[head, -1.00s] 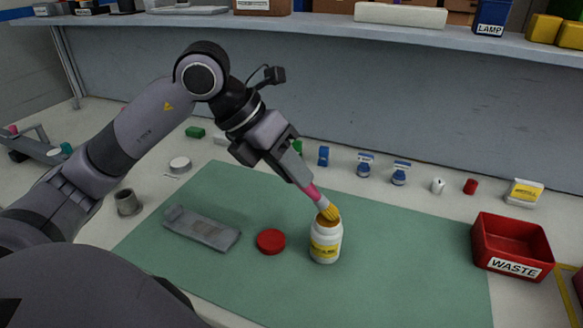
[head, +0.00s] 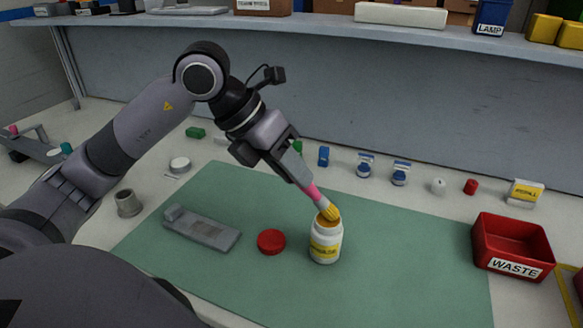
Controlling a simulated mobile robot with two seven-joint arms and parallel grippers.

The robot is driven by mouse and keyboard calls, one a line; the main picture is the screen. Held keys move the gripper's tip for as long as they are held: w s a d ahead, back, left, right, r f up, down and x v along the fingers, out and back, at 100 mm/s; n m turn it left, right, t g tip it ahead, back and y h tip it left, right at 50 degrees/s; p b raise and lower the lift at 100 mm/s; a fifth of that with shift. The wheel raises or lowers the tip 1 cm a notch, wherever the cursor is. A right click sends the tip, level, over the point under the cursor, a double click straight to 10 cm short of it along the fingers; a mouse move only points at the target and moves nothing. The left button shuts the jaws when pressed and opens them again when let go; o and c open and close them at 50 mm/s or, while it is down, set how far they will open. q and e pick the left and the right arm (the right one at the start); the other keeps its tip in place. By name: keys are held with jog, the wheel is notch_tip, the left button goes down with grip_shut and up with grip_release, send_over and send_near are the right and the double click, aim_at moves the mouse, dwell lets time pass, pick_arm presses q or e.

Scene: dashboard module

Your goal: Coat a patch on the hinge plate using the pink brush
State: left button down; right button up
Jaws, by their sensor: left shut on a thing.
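My left gripper (head: 303,180) is shut on the pink brush (head: 316,194), which points down and to the right. Its yellow bristles (head: 330,212) are at the mouth of an open white jar (head: 325,245) with a yellow label; I cannot tell whether they touch the contents. The grey hinge plate (head: 203,229) lies flat on the green mat to the left, with a slightly darker patch area in its middle. A red lid (head: 271,241) lies on the mat between the plate and the jar. My right gripper is out of view.
The green mat (head: 410,270) is bare right of the jar. A red waste bin (head: 512,247) stands at its right edge. Several small bottles and blocks line the back, with a yellow-and-white box (head: 524,192). A grey cup (head: 128,203) stands left. A shelf (head: 330,33) runs behind.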

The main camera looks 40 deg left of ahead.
pick_arm(q)
jog(key=shift+r+p, duration=2.95)
jog(key=shift+r, duration=0.55)
